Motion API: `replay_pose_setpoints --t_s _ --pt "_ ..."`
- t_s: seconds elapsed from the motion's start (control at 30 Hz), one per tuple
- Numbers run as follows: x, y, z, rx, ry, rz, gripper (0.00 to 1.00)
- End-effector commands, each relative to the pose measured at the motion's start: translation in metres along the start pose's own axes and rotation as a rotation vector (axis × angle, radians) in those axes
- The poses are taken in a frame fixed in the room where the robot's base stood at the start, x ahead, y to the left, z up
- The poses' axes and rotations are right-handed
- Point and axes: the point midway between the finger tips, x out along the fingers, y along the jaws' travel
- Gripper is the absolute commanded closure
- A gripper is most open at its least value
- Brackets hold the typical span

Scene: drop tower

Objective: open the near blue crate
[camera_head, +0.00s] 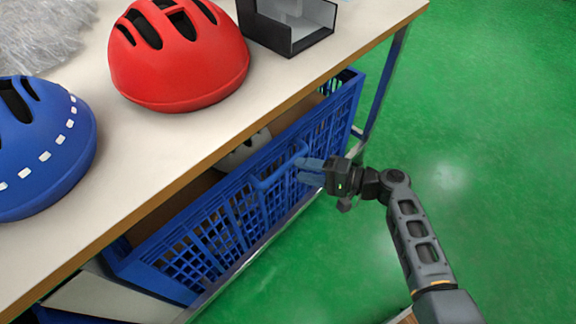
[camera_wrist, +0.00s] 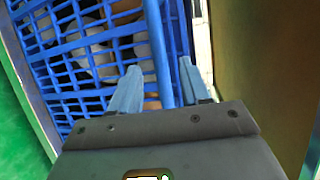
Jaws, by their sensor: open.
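The blue crate (camera_head: 215,232) has lattice walls and stands under the tabletop, its long front side facing the open floor. A blue bar handle (camera_head: 279,168) juts from the middle of that side. My gripper (camera_head: 304,171) is at the right end of the handle with its pale blue fingers open. In the wrist view the handle bar (camera_wrist: 157,50) runs between the two spread fingertips, and the crate's lattice (camera_wrist: 85,50) lies behind and to the left. I cannot tell whether either finger touches the bar.
The white tabletop (camera_head: 140,130) overhangs the crate. On it are a red helmet (camera_head: 180,65), a blue helmet (camera_head: 40,150), a dark open box (camera_head: 287,22) and clear wrap (camera_head: 40,35). A pale round thing shows inside the crate. Green floor (camera_head: 480,120) is free to the right.

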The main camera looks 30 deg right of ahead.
Motion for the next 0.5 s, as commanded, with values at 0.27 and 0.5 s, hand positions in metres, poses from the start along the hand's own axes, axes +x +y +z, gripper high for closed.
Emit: replay_pose_setpoints --t_s 0.27,0.5 --pt "0.043 0.001 0.001 -0.002 -0.002 0.002 0.54" --pt "0.058 0.001 0.0 -0.001 0.001 0.002 0.54"
